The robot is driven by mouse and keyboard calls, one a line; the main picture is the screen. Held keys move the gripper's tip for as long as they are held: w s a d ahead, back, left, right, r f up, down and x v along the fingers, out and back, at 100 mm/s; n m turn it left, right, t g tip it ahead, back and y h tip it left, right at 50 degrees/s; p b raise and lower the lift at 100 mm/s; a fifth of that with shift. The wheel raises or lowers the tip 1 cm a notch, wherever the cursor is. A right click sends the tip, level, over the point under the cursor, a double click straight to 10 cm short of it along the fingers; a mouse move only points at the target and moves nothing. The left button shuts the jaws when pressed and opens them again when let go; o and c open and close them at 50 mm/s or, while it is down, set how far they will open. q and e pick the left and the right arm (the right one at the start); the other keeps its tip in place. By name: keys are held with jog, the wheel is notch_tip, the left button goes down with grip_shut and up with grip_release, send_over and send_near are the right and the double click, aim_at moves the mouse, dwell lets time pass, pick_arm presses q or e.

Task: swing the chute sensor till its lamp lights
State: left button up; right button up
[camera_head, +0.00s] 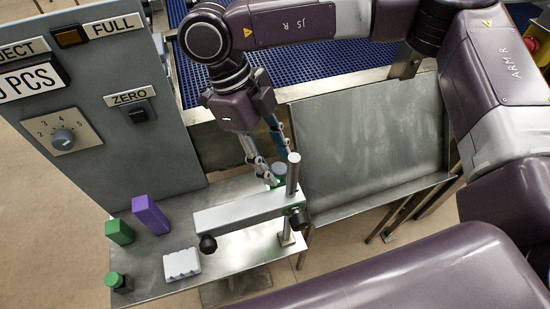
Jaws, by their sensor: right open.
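The chute sensor appears to be the light grey bar (245,212) lying across an upright metal post (293,175). A black knob (208,243) hangs at its left end, and another black knob (299,220) sits by the post. A small green spot shows beside the post; I cannot tell whether it is a lit lamp. The chute (375,140) is the sloping metal plate right of the post. My right gripper (273,166) is open, pointing down just behind the bar and left of the post. Whether it touches the sensor is unclear. My left gripper is out of view.
A grey panel (150,165) stands at left with a dark amber FULL lamp (70,36), a ZERO switch (138,112) and a dial (63,138).

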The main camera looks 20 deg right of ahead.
jog(key=v, duration=1.1)
jog(key=shift+r, duration=0.35)
